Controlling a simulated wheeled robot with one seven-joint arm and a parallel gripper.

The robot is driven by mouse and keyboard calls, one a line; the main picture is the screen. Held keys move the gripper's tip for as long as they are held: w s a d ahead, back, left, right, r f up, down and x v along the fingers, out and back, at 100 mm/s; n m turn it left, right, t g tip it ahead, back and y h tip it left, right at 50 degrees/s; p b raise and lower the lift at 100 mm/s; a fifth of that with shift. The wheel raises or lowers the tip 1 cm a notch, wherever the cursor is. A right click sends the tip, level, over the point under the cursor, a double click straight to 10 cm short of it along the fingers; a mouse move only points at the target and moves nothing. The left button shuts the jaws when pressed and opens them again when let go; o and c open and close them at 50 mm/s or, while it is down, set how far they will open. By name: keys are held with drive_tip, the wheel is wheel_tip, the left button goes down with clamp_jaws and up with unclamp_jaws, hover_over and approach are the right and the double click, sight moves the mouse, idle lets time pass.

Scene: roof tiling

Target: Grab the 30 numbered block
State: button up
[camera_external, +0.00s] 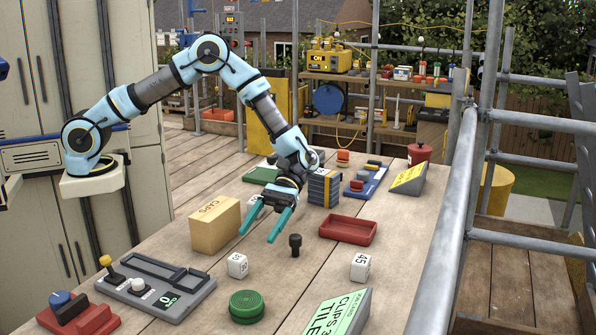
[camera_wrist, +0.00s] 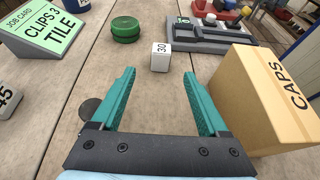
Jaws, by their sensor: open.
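The white 30 block (camera_wrist: 160,57) stands upright on the wooden deck, its number facing my wrist camera. In the external view the white block (camera_external: 237,265) between the control panel and the green tin matches it, its print small. My gripper (camera_external: 258,236) is open and empty, tilted down above the deck, behind and slightly right of the block. In the wrist view the block is just beyond the gap between the teal fingertips (camera_wrist: 159,74), apart from them. A white 45 block (camera_external: 360,267) stands to the right. Another white block (camera_external: 255,208) is partly hidden behind my gripper.
A cardboard box (camera_external: 215,224) stands close left of my gripper. The grey control panel (camera_external: 157,286) and green round tin (camera_external: 246,306) flank the 30 block. A black knob (camera_external: 295,244) and red tray (camera_external: 348,230) are to the right. A job card stand (camera_external: 338,313) is in front.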

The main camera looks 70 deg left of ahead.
sight(237, 266)
drive_tip(key=p+x, duration=0.1)
drive_tip(key=x, duration=0.4)
drive_tip(key=shift+s+d+f, duration=0.15)
drive_tip(key=shift+s+f, duration=0.1)
drive_tip(key=p+x, duration=0.3)
drive_tip(key=x, duration=0.2)
drive_tip(key=shift+s+r, duration=0.1)
clamp_jaws()
